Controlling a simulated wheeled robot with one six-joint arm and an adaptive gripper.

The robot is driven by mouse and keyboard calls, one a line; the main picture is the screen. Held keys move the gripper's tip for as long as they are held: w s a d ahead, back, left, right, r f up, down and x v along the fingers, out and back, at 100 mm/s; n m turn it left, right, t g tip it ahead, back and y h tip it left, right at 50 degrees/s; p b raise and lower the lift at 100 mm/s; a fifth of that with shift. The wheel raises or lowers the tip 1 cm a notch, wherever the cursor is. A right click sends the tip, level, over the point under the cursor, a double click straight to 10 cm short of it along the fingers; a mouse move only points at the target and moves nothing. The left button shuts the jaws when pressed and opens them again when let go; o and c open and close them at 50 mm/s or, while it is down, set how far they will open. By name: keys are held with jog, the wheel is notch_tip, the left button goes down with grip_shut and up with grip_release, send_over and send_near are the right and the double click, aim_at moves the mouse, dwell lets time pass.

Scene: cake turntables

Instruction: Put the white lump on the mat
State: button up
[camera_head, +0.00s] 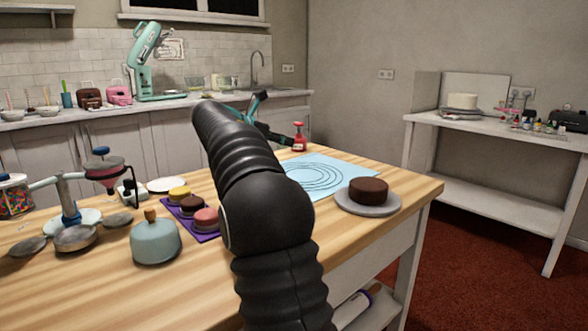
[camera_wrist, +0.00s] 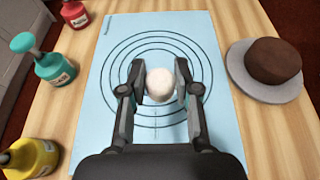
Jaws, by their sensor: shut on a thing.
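The white lump (camera_wrist: 160,85) is a pale rounded piece between the two fingers of my gripper (camera_wrist: 160,82) in the wrist view. The gripper is shut on it. The light blue mat (camera_wrist: 118,35), printed with dark concentric circles, lies below the gripper and lump. The lump appears over the middle of the circles; I cannot tell whether it touches the mat. In the head view the mat (camera_head: 345,171) shows on the wooden table, partly behind my arm. The lump is hidden there.
A chocolate cake (camera_wrist: 273,61) on a grey turntable (camera_wrist: 240,72) stands right of the mat. Red (camera_wrist: 75,14), teal (camera_wrist: 55,67) and yellow (camera_wrist: 28,158) pump bottles stand left of it. A purple tray of small cakes (camera_head: 207,236) and a teal pot (camera_head: 155,242) stand left of my arm.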

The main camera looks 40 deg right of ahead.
jog(key=w+d+f, duration=0.1)
jog(key=d+f, duration=0.1)
jog(key=d, duration=0.1)
jog(key=w+d+f, duration=0.2)
jog(key=d, duration=0.1)
jog(key=w+d+f, duration=0.2)
jog(key=d, duration=0.1)
jog(key=shift+d+f, duration=0.25)
jog(key=shift+d, duration=0.05)
jog(key=shift+f, duration=2.05)
jog(key=shift+f, duration=0.1)
jog(key=o, duration=0.9)
jog(key=shift+a+r, duration=0.15)
jog(key=shift+r, duration=0.05)
jog(key=v, duration=1.1)
jog(key=shift+a+r, duration=0.15)
jog(key=shift+a, duration=0.1)
